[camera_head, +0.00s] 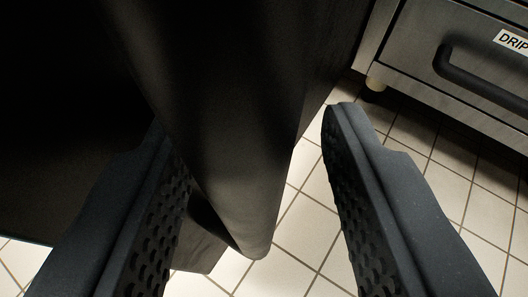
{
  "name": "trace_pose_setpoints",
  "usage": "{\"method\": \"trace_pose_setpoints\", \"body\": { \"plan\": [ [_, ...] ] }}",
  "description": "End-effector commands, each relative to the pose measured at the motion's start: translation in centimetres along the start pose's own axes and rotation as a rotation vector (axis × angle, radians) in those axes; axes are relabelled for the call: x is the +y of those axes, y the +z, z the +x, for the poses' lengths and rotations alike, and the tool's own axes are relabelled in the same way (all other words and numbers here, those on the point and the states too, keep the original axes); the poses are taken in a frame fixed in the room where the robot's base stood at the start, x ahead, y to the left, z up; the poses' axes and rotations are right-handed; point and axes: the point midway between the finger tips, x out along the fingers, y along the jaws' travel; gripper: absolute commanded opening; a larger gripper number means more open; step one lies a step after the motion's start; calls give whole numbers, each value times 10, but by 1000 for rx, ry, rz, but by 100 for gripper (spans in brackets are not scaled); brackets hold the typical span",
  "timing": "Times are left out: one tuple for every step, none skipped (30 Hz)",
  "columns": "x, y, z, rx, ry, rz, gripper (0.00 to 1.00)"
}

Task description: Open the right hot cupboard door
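My gripper (250,118) is open, with its two dark, ridged fingers reaching up from the bottom of the view. No hot cupboard door can be made out.
A steel unit at the upper right has a drawer front (420,75) with a black bar handle (480,80) and a partly cut-off label reading "DRIP" (512,40). The tiled floor (300,235) is clear below.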

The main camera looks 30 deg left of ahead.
Motion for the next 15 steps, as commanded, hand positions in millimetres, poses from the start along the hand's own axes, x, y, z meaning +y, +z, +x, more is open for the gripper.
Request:
{"method": "trace_pose_setpoints", "body": {
  "plan": [
    [-1, 1, 0, -2, -2, 0, 38],
    [-2, 1, 0, -2, -3, 0, 38],
    [-2, 1, 0, -3, -4, 0, 38],
    [-2, 1, 0, -3, -4, 0, 38],
    [-2, 1, 0, -4, -4, 0, 38],
    [-2, 2, -1, -4, -5, 0, 38],
    [-2, 2, -2, -5, -5, 0, 38],
    [-2, 2, -3, -6, -5, 1, 38],
    [-2, 2, -5, -6, -5, 1, 38],
    [-2, 2, -7, -7, -5, 1, 38],
    [-2, 2, -10, -8, -4, 1, 38],
    [-2, 2, -15, -9, -4, 1, 38],
    [-2, 2, -20, -9, -4, 1, 38],
    [-2, 1, -25, -9, -4, 0, 38],
    [-2, 1, -32, -8, -4, 0, 38]
  ]
}}
